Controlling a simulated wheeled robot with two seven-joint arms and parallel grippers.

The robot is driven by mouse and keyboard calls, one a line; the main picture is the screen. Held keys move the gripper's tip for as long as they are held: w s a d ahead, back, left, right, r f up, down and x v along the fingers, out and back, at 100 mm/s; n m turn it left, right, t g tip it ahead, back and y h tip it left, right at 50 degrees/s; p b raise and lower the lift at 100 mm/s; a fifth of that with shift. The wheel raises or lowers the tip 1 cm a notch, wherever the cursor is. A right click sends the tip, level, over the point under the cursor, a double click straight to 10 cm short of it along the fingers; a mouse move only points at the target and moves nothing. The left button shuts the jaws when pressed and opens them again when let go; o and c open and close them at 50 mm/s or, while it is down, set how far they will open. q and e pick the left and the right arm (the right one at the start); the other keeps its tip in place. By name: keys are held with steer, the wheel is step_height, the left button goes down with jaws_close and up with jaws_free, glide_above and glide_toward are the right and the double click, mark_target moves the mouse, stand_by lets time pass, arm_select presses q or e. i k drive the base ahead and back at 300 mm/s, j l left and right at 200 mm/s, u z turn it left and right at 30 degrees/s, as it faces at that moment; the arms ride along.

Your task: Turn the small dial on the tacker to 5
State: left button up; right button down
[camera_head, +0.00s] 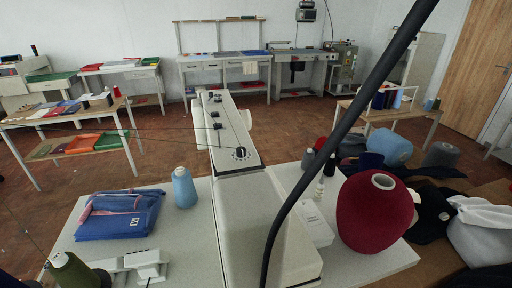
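The tacker (232,190) is a long white machine standing in the middle of the worktable, its narrow top running away from me. A small dark round dial (240,153) with marks around it sits at the near end of that top. The marks are too small to read, so I cannot tell its setting. Small dark knobs and thread guides sit farther along the top. I see neither of my grippers near the dial or elsewhere in view.
A black curved rod or cable (340,135) crosses in front, right of the tacker. A large red cone (375,212) stands right. An olive cone (75,272) is at the lower left.

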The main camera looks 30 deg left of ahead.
mark_target(241, 153)
steer(key=i+l+u, duration=0.15)
steer(key=l+u, duration=0.3)
steer(key=l, duration=0.15)
steer(key=i+l+u, duration=0.1)
steer(key=l+u, duration=0.3)
steer(key=l, duration=0.25)
steer(key=l+u, duration=0.45)
steer(key=l, duration=0.2)
steer(key=k+l+u, duration=0.15)
steer(key=l+u, duration=0.25)
steer(key=l, duration=0.25)
